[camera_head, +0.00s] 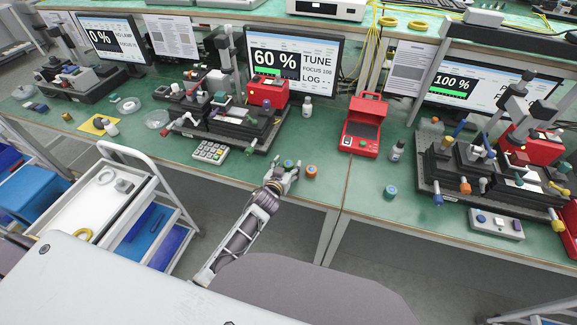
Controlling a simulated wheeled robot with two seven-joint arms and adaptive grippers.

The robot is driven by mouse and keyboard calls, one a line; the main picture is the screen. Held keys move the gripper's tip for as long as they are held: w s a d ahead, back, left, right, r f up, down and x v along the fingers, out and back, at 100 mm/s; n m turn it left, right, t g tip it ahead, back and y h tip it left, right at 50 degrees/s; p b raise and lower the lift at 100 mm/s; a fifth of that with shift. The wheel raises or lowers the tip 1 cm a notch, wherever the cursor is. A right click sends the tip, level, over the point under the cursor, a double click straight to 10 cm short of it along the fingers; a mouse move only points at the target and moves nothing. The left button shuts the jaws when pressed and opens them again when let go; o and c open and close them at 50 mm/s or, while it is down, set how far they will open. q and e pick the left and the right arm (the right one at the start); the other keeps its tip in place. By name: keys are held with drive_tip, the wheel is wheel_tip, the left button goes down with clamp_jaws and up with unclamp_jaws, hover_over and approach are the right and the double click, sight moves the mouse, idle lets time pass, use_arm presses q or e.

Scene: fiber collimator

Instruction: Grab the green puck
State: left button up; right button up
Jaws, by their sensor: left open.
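A small green puck (289,163) with a bluish top lies near the front edge of the green bench. My left gripper (287,170) is open at the puck, its fingertips on either side or very close. I cannot tell whether they touch it. An orange puck (311,171) lies just right of the gripper. Another small green-blue puck (390,191) lies farther right on the bench. My right gripper is not in view.
A keypad (211,152) lies left of the gripper, with an optical rig (228,124) behind it. A red case (361,136) stands open to the right. A white trolley (130,205) stands in front at left. Bench around the orange puck is clear.

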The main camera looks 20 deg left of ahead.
sight(287, 167)
use_arm(q)
drive_tip(key=c, duration=1.1)
drive_tip(key=shift+c, duration=0.2)
drive_tip(key=shift+r, duration=0.15)
drive_tip(key=shift+r, duration=0.55)
wheel_tip(287, 167, up, 7)
drive_tip(key=shift+f+p, duration=0.1)
drive_tip(key=shift+p, duration=0.45)
drive_tip(key=shift+r, duration=0.9)
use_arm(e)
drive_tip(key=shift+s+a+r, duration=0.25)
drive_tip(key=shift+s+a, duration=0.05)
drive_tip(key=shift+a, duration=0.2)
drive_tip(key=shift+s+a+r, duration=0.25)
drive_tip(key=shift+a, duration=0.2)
